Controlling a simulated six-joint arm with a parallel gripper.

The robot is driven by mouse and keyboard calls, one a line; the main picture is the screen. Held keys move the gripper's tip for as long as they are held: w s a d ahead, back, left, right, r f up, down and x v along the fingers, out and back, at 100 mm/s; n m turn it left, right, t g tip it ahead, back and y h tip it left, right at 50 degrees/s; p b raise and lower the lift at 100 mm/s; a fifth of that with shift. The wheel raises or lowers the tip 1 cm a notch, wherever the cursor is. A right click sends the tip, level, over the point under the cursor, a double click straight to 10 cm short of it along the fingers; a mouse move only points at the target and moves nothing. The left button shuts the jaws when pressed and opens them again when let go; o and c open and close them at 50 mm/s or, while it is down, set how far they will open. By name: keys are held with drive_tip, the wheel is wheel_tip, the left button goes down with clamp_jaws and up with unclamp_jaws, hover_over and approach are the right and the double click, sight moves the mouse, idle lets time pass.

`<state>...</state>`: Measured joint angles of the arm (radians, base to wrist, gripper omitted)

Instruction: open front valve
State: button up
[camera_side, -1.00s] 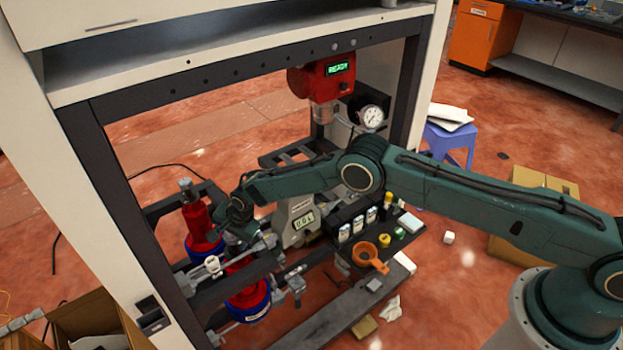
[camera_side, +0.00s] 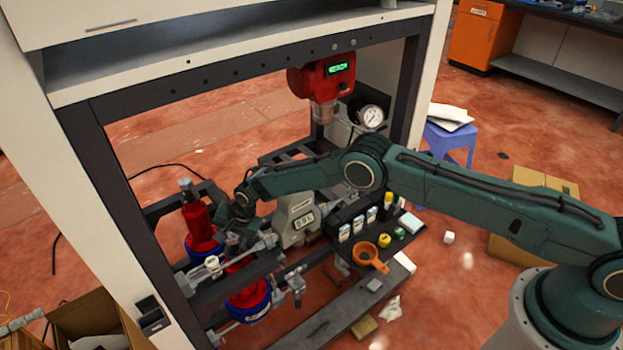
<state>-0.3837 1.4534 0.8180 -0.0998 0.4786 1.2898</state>
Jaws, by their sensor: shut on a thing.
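The front red cylinder (camera_side: 248,296), with a blue band, stands low in the frame's left part. Its top, where the front valve would sit, is largely hidden by my gripper and metal fittings. My gripper (camera_side: 234,236) points down over that top and is shut on what appears to be the front valve; the jaws and the valve's exact position are too small and covered to make out. A second red cylinder (camera_side: 197,222) stands behind and to the left, with its grey top valve (camera_side: 186,187) visible and apart from my gripper.
A white knob (camera_side: 212,262) and pipe fittings (camera_side: 293,282) crowd the space beside my gripper. Dark frame posts (camera_side: 110,190) bound the left side.

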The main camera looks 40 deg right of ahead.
drive_tip(key=shift+n, duration=0.6)
drive_tip(key=shift+r+n+g+y, duration=0.1)
drive_tip(key=shift+n+g+y, duration=0.6)
drive_tip(key=shift+n, duration=1)
drive_tip(key=o, duration=0.9)
